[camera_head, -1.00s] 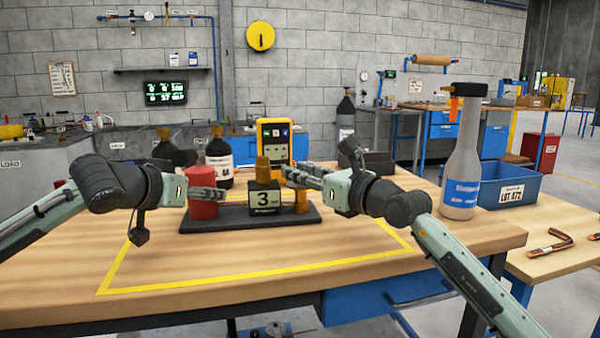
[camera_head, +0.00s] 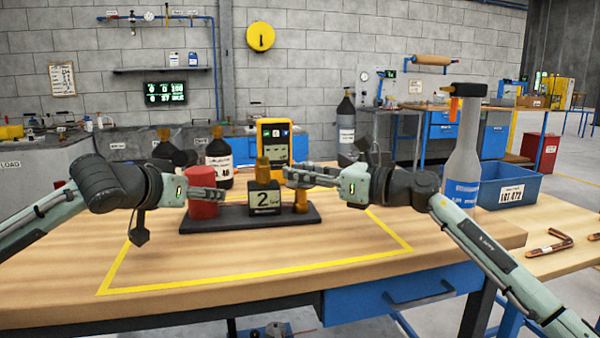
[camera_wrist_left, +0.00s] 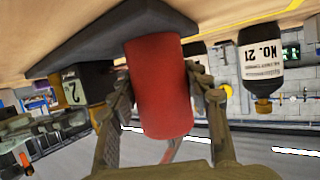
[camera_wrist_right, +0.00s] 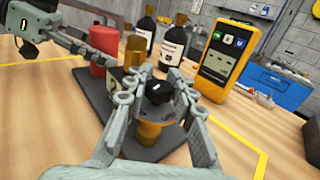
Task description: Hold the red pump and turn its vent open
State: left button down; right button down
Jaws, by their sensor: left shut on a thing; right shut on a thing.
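The red pump (camera_head: 203,207) is an upright red cylinder at the left end of a dark base (camera_head: 240,217) on the table. My left gripper (camera_head: 222,195) is shut on it, and the left wrist view shows a finger on either side of the red body (camera_wrist_left: 160,85). A block marked 2 (camera_head: 265,199) with an amber top stands mid-base. At the right end is an amber post (camera_head: 301,204), with a black knob (camera_wrist_right: 158,92) on top in the right wrist view. My right gripper (camera_wrist_right: 158,80) is shut around that knob, which looks like the vent.
A yellow meter (camera_head: 273,140) and dark bottles (camera_head: 219,158) stand behind the base. A tall grey bottle (camera_head: 463,150) and a blue bin (camera_head: 510,183) are to the right, close to my right arm. The table front inside the yellow outline (camera_head: 250,275) is clear.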

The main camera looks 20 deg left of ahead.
jog(key=shift+f+n+g+y, duration=0.15)
jog(key=shift+n+g, duration=0.35)
jog(key=shift+g, duration=0.35)
jog(key=shift+f+n+g+y, duration=0.15)
jog(key=shift+n+g, duration=0.35)
jog(key=shift+g, duration=0.35)
jog(key=shift+r, duration=0.1)
jog(key=c, duration=1.4)
grip_release()
jog(key=shift+o, duration=0.9)
jog(key=shift+r, duration=0.15)
jog(key=d, duration=1.2)
jog(key=shift+s, duration=0.15)
